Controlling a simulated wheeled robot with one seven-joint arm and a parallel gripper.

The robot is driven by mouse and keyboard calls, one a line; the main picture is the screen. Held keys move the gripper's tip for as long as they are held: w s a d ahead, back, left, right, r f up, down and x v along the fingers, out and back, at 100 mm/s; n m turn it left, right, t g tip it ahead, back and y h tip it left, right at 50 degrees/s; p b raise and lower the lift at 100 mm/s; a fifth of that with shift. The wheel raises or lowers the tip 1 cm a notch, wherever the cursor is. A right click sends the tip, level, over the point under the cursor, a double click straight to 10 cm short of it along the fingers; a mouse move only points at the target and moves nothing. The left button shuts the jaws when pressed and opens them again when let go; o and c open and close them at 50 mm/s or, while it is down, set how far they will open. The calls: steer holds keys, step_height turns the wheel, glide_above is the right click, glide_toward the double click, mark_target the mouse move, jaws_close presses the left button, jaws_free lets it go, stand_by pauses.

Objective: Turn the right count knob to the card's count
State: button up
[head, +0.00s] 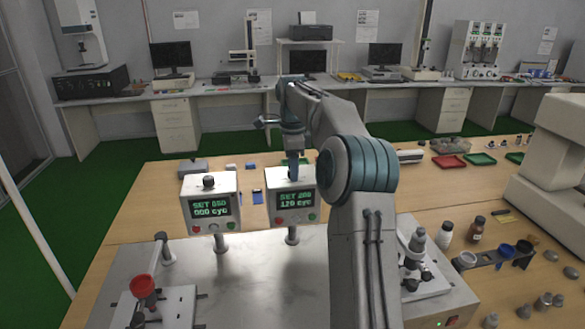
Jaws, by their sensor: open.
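The right count box (291,206) is a white box on a post, with a green-lit display that seems to read SET 200 over 120 CYC. Red and green buttons sit below the display. Its top knob is mostly hidden behind my gripper (293,173), which points down at the box top with open jaws. I cannot tell whether the fingers touch the knob. The left count box (210,206) has a dark knob (209,182) on top, and its display seems to read SET 050 over 000 CYC. I cannot make out a count card.
A metal plate (262,270) lies under the boxes. A rig with a red cup (142,286) stands at front left. Bottles (445,234) and a cup rack (492,257) stand at right. Red and green trays (449,162) lie farther back. My arm covers the centre right.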

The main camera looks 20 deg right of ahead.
steer(key=shift+f, duration=0.1)
steer(key=c, duration=1)
steer(key=shift+o, duration=0.2)
steer(key=n+p, duration=0.3)
steer(key=n, duration=0.1)
steer(key=shift+r, duration=0.2)
steer(key=n+p, duration=0.3)
steer(key=n, duration=0.3)
steer(key=n+p, duration=0.1)
steer(key=n, duration=0.3)
steer(key=shift+f+n, duration=0.1)
steer(key=shift+n, duration=0.3)
steer(key=n+p, duration=0.1)
steer(key=n, duration=0.3)
steer(key=shift+n, duration=0.4)
